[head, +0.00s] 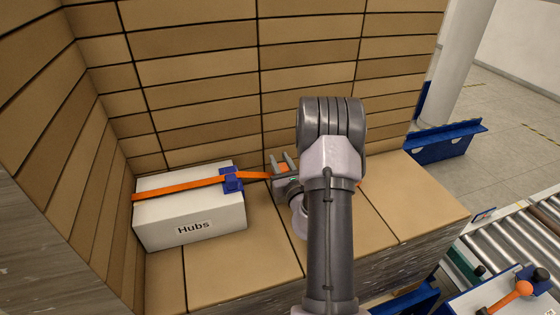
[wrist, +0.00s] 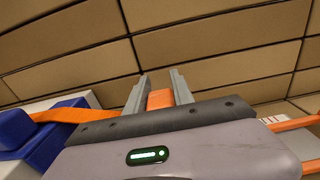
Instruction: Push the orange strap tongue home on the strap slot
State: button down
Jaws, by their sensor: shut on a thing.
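A white box labelled "Hubs" (head: 190,232) stands on the cardboard layer at the left in the head view. An orange strap (head: 175,190) lies across its top to a blue buckle (head: 231,180) at the box's right end. The strap slot itself cannot be made out. The orange strap continues right from the buckle to my gripper (head: 281,163). In the wrist view my gripper (wrist: 158,85) is shut on an orange piece, seemingly the strap tongue (wrist: 160,99). The blue buckle (wrist: 28,133) is left of my gripper, with orange strap (wrist: 78,115) between them.
Walls of stacked brown cartons (head: 195,70) rise behind and left of the box. Bare carton tops (head: 425,200) lie right of my arm. A roller conveyor (head: 530,232) is at the right, with another white box bearing blue and orange parts (head: 522,289) at the lower right.

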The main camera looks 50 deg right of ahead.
jog(key=shift+f+b, duration=0.75)
jog(key=shift+f, duration=0.2)
jog(key=c, duration=1)
grip_release()
jog(key=shift+o, duration=0.4)
jog(key=o, duration=0.4)
jog(key=shift+s, duration=0.15)
jog(key=shift+b+v, duration=1.05)
jog(key=shift+v, duration=1.3)
